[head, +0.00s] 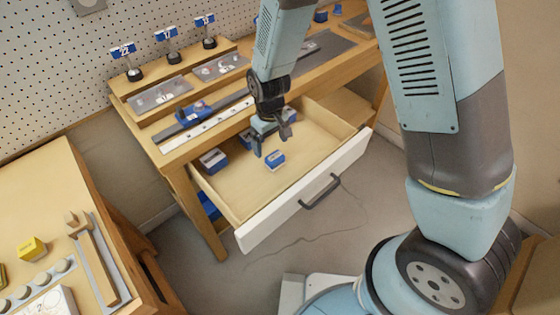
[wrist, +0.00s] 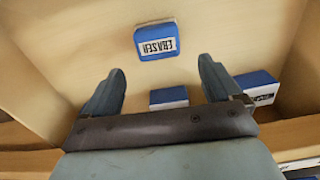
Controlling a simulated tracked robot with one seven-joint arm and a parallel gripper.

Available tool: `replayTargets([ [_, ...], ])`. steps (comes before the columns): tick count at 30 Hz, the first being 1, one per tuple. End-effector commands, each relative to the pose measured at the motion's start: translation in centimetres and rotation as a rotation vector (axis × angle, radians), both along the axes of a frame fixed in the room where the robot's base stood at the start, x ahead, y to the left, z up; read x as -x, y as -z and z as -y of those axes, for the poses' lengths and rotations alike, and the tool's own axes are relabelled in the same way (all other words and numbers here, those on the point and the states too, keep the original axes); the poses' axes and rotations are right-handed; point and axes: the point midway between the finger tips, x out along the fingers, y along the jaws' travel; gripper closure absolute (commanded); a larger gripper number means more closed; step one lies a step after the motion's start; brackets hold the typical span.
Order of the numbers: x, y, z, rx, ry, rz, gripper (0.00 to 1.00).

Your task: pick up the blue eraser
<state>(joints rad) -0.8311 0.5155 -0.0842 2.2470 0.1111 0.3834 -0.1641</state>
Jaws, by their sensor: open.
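A blue eraser with a white label (head: 275,160) lies on the floor of the open drawer. In the wrist view this eraser (wrist: 157,40) lies ahead of the fingertips, between their lines. My gripper (head: 272,144) is over the drawer, pointing down, with its fingers apart and nothing between the tips. It also shows in the wrist view (wrist: 162,70). Two more blue-and-white blocks lie toward the drawer's back: one at the left (head: 213,160) and one near the middle (head: 245,140), partly hidden. In the wrist view they appear beyond the gripper's palm.
The drawer front (head: 305,193) with its dark handle (head: 320,191) stands pulled out from the bench. The wooden walls of the drawer surround the erasers. The benchtop (head: 175,140) overhangs the drawer's back.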

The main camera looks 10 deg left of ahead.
Motion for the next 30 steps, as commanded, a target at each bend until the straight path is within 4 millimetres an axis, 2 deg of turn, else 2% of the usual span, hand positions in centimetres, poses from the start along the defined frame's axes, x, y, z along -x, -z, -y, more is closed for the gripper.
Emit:
replayTargets([
  [5,0.0,0.8,0.1,0.001,0.000,-0.001,0.08],
  [12,0.2,3.7,0.2,0.001,0.001,-0.001,0.08],
  [18,0.1,5.3,0.1,-0.001,0.002,0.001,0.08],
  [27,0.1,5.5,0.1,-0.001,0.002,0.001,0.08],
  [30,0.1,5.5,0.2,-0.001,0.002,0.001,0.18],
])
